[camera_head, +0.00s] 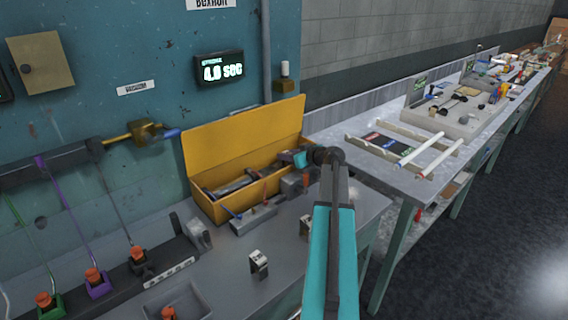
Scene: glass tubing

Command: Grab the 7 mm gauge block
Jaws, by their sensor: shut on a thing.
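My gripper (293,183) is small in the view, at the right end of the yellow toolbox, below my teal wrist. It is shut on a small grey thing, partly hidden by the gripper and too small to identify for sure as the 7 mm gauge block. A small upright metal block with a dark mark (258,264) stands on the grey bench, in front of the toolbox and apart from my gripper. Another small grey block (305,226) stands on the bench, just left of my forearm. I cannot read a size on either block.
The open yellow toolbox (222,157) holds several tools. A grey holder (254,219) lies before it. A rack with several coloured tools (97,283) stands left. A second bench (385,179) with glass tubes (420,150) is to the right. The bench between the blocks is bare.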

